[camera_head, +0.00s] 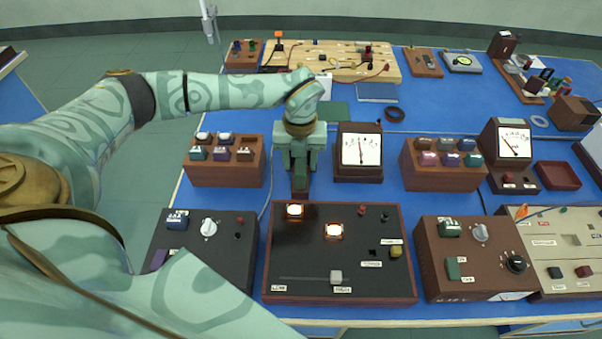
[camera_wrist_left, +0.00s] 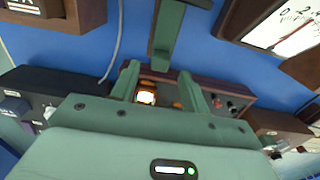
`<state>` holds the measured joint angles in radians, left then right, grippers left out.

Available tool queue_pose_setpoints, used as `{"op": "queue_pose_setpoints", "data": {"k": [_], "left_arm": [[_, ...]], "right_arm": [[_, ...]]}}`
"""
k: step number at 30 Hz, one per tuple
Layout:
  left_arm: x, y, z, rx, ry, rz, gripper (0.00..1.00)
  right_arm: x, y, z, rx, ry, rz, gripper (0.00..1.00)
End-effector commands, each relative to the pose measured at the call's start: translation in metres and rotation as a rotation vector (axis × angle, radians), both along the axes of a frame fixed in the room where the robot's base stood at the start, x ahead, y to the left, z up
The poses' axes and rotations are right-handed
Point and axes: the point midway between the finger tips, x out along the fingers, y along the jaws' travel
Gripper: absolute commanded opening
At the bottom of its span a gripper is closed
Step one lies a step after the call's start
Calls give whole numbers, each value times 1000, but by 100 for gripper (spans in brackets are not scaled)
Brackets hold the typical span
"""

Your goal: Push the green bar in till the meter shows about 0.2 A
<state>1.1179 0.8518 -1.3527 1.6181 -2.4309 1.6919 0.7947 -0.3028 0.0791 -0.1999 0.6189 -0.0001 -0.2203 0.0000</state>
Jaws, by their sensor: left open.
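In the left wrist view, the green bar (camera_wrist_left: 167,38) with a crosspiece at its far end lies behind the dark panel box (camera_wrist_left: 235,100). Its near end is at the box's back edge. In the head view, my left gripper (camera_head: 300,165) hides most of it. My left gripper is open, pointing down over the bar behind the panel box (camera_head: 385,285); its fingers (camera_wrist_left: 160,75) show apart in the wrist view. I cannot tell whether they touch the bar. The meter (camera_head: 361,150) stands right of the gripper, its needle near mid-scale; figures are unreadable in the head view.
Two lit lamps (camera_head: 334,231) glow on the panel box. A brown rack of blocks (camera_head: 225,172) stands left of the gripper, another (camera_head: 443,180) right of the meter. A control box (camera_head: 205,262) flanks the panel on the left. Blue bench shows between them.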

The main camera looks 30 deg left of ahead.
Motion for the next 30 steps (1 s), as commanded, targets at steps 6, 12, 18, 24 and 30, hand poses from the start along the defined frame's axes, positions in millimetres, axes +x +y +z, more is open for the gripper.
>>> {"op": "queue_pose_setpoints", "data": {"k": [6, 12, 18, 24, 30], "left_arm": [[0, 0, -38, -1, 1, -1, 45], [0, 0, -47, 0, 0, -1, 45], [0, 0, -47, 0, -1, -1, 45], [0, 0, -47, -1, -1, -1, 0], [11, 5, -48, 0, -1, 1, 0]], "right_arm": [[-1, -1, -9, -1, 4, 0, 0], [0, -1, -11, -2, 3, 0, 0], [0, -1, -11, -2, 2, 0, 0], [0, -1, -10, -2, 2, 0, 0], [0, -1, -13, -1, 3, 0, 0]]}}
